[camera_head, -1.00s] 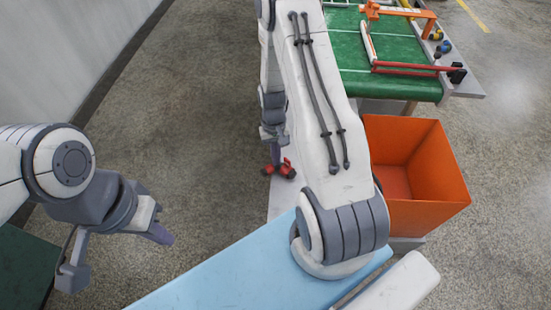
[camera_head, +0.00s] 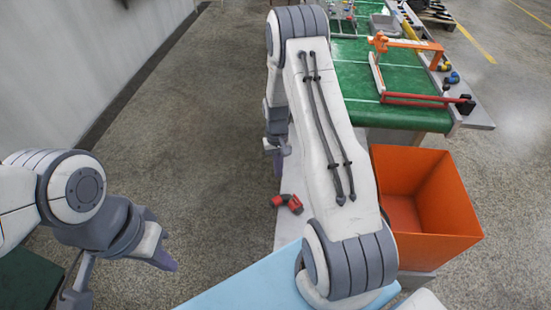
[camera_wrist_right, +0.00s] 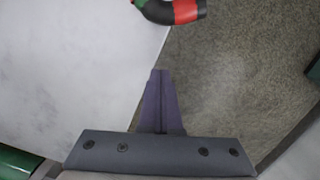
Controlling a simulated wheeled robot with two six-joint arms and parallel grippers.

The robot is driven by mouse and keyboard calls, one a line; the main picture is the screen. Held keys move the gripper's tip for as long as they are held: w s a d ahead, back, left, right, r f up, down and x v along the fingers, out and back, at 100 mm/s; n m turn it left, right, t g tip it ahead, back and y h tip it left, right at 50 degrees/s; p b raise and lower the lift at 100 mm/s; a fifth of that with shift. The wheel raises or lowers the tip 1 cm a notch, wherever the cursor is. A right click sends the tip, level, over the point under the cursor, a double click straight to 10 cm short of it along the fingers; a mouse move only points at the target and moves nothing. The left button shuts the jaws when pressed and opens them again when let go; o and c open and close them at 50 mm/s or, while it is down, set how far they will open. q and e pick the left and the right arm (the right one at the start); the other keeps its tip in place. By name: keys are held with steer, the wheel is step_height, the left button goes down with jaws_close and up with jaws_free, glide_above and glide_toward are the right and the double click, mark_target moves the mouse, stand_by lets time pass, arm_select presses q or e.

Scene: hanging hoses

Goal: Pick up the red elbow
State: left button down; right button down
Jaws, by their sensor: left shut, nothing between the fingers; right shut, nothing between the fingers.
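The red elbow (camera_head: 287,203), a small curved piece with dark parts, lies on a pale grey surface near its left edge. In the right wrist view it (camera_wrist_right: 185,10) is cut by the top edge, red and black with a bit of green. My right gripper (camera_head: 276,163) is shut and empty, above and slightly left of the elbow in the head view. In the right wrist view its closed fingers (camera_wrist_right: 160,78) point toward the elbow, with a gap between. My left gripper (camera_head: 168,262) is shut and empty at the lower left, far from the elbow.
An orange bin (camera_head: 430,205) stands right of my right arm. Beyond it is a green-topped table (camera_head: 400,115) with an orange-and-red frame (camera_head: 378,70). A light blue surface (camera_head: 255,285) lies in front. Open floor (camera_head: 200,150) stretches left of my right arm.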

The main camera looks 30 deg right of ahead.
steer(key=w+d+b, duration=0.1)
steer(key=w+d, duration=0.1)
steer(key=w, duration=0.4)
steer(key=p, duration=0.5)
glide_toward(288, 199)
steer(key=f, duration=0.3)
steer(key=s+f, duration=0.1)
steer(key=f, duration=0.1)
steer(key=shift+a+f, duration=0.15)
steer(key=shift+f, duration=0.8)
steer(key=shift+f+b, duration=0.25)
steer(key=shift+b, duration=0.05)
